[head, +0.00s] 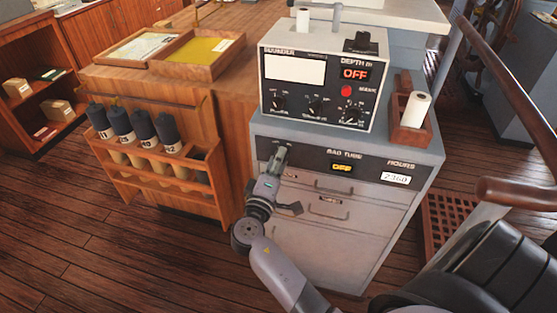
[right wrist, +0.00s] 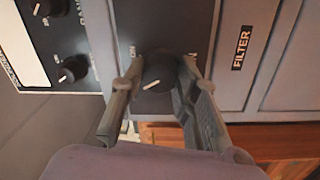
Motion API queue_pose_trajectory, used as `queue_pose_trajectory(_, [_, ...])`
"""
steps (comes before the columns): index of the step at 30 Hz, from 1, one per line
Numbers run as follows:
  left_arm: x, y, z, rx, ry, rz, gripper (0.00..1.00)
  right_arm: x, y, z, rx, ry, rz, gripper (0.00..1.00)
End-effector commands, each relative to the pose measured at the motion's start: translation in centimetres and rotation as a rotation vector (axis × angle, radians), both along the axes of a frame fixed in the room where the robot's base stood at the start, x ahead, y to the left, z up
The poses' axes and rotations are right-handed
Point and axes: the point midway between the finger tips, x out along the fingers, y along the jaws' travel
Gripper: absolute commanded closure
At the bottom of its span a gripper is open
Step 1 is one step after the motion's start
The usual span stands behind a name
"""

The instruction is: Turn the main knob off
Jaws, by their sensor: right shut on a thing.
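The main knob (right wrist: 158,70) is a dark round knob with a white pointer line, on the black panel of the grey cabinet (head: 330,237). In the right wrist view it sits between the two fingers of my right gripper (right wrist: 158,80), which is shut on it. Its pointer slants to the lower left of that picture. Small white lettering, partly hidden, lies on both sides of it. In the head view my right gripper (head: 279,157) reaches the left end of the panel and hides the knob. A yellow OFF display (head: 342,167) shows on the panel. My left gripper is not in view.
A depth sounder (head: 322,107) with knobs and a red OFF readout stands on the cabinet. A wooden holder (head: 407,131) with a white roll is beside it. A wooden rack (head: 170,178) with dark-capped tubes stands left. A wooden handrail (head: 515,193) is at right.

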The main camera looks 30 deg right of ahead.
Motion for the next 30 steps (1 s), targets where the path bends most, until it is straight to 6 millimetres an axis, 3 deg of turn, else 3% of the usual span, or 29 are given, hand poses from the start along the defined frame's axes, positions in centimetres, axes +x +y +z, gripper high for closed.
queue_pose_trajectory(10, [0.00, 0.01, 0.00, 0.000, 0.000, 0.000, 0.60, 0.08, 0.09, 0.03, -0.004, 0.002, 0.003, 0.99])
queue_pose_trajectory(11, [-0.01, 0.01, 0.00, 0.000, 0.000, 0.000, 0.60, 0.08, 0.09, 0.03, -0.004, 0.002, 0.003, 0.69])
queue_pose_trajectory(19, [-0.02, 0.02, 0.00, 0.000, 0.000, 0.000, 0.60, 0.04, 0.04, 0.01, -0.002, 0.002, 0.002, 0.51])
queue_pose_trajectory(30, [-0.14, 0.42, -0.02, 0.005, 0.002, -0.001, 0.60, -0.30, 0.45, -0.08, -0.001, 0.002, 0.002, 0.51])
